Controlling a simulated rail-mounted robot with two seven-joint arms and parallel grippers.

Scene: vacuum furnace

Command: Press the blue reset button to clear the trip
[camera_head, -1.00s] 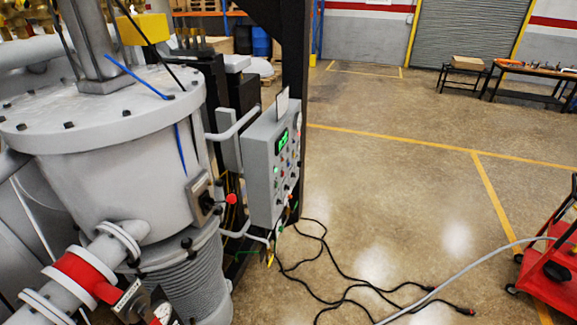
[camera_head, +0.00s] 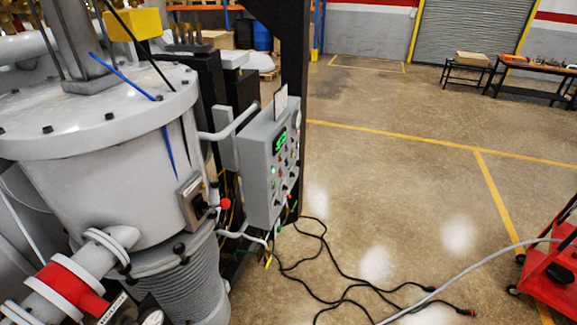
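A grey control box (camera_head: 257,172) stands beside the furnace vessel, its panel face turned to the right and seen at a steep angle. A lit green display (camera_head: 279,142) is near the top of the panel. Several small coloured buttons and lamps sit below it, including a green one (camera_head: 274,171). They are too small for me to tell which is the blue reset button. Neither of my grippers is in view.
The grey furnace vessel (camera_head: 95,185) fills the left, with a red-banded pipe (camera_head: 72,285) low in front. A red knob (camera_head: 225,203) sticks out near the box. Black cables (camera_head: 340,290) lie on the floor. A red cart (camera_head: 550,280) stands at right.

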